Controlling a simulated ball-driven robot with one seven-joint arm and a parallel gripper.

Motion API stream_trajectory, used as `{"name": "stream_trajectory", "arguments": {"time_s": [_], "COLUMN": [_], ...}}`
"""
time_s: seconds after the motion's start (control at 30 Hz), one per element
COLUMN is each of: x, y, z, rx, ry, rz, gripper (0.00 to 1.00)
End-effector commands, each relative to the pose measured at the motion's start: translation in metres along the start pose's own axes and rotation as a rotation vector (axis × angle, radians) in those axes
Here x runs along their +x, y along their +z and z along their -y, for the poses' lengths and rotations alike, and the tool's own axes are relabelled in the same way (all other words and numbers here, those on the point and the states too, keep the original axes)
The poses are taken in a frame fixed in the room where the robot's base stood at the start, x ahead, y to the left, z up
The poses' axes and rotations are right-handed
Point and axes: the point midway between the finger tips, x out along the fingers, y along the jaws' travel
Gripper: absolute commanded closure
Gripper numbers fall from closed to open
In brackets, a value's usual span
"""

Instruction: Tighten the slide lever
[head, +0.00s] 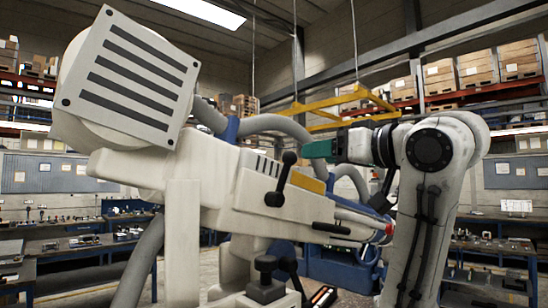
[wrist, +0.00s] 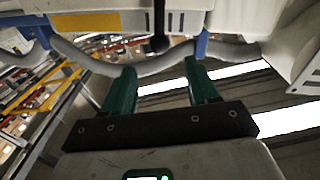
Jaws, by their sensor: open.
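In the wrist view the dark lever (wrist: 160,35) shows at the top, in line with the gap between my fingers. My gripper (head: 305,150) has green fingers and comes in from the right, close to the knob; whether it touches cannot be told there. In the wrist view my gripper (wrist: 160,76) is open, with nothing between its fingers and the lever apart from them. A second black lever (head: 265,268) stands lower on the machine.
The machine's big slotted white head (head: 130,80) is at upper left. Grey hoses (head: 275,125) curve behind the arm, and show in the wrist view (wrist: 90,65). A yellow hoist frame (head: 335,105) hangs behind. Workbenches (head: 490,245) stand in the background.

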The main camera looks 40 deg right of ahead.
Motion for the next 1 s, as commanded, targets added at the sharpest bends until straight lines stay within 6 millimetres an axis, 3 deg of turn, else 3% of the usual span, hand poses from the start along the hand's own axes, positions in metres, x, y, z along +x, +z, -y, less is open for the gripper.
{"name": "stream_trajectory", "arguments": {"time_s": [0.5, 0.7, 1.0], "x": [0.085, 0.101, 0.103], "y": [-0.001, 0.001, 0.002], "z": [0.001, 0.000, 0.000], "rx": [0.002, 0.002, 0.001], "ry": [-0.002, 0.000, -0.001], "rz": [0.004, 0.003, 0.001], "gripper": [0.41, 0.41, 0.41]}}
